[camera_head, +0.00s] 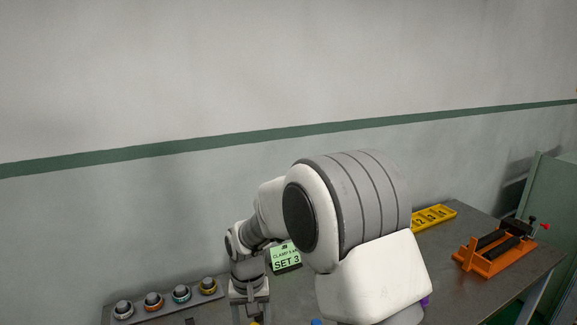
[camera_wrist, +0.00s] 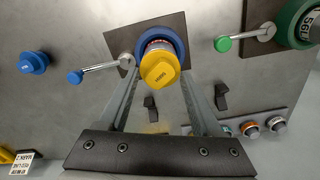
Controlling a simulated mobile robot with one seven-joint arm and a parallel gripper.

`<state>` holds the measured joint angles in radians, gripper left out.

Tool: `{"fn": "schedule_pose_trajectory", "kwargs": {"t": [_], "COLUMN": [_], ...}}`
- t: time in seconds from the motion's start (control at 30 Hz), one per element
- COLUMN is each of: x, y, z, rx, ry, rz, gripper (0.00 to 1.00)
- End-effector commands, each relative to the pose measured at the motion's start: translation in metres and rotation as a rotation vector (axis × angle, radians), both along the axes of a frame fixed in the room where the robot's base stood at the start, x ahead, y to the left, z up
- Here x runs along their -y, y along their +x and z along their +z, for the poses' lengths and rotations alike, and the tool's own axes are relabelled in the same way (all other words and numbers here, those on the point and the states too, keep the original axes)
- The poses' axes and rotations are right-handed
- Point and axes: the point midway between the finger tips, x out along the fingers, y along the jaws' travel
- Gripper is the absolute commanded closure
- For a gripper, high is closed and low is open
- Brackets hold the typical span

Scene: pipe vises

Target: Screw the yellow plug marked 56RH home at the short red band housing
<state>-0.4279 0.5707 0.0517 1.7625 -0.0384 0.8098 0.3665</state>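The yellow plug (camera_wrist: 160,68), with small dark lettering on its face, sits at the mouth of a round housing with a blue collar (camera_wrist: 177,44). A narrow pale and reddish band shows just behind the plug. My gripper (camera_wrist: 160,78) has its two fingers apart, one on each side of the plug. A slight gap seems to show, but contact is hard to judge. In the head view my gripper (camera_head: 250,298) points down at the bench, with a bit of yellow (camera_head: 254,323) below it. Thread depth is hidden.
A blue-knobbed lever (camera_wrist: 76,77) stands left of the housing. A green housing (camera_wrist: 298,24) with a green-knobbed lever (camera_wrist: 223,44) is at right. A loose blue part (camera_wrist: 33,62) lies left. A rack of plugs (camera_head: 166,298), a green sign (camera_head: 285,258) and an orange vise (camera_head: 494,252) stand on the bench.

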Motion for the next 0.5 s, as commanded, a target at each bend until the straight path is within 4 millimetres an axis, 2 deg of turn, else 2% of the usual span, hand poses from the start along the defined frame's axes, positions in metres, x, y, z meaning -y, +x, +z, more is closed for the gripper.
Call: {"fn": "schedule_pose_trajectory", "kwargs": {"t": [0.03, 0.07, 0.1, 0.37, 0.5], "x": [0.000, 0.000, 0.000, 0.000, 0.000], "y": [0.000, 0.000, 0.000, 0.000, 0.000], "z": [0.000, 0.000, 0.000, 0.001, 0.011], "rx": [0.000, 0.000, 0.000, 0.000, 0.002], "ry": [0.000, 0.000, 0.000, 0.000, 0.000], "rz": [0.000, 0.000, 0.001, 0.001, 0.001], "gripper": [0.23, 0.18, 0.17, 0.17, 0.17]}}
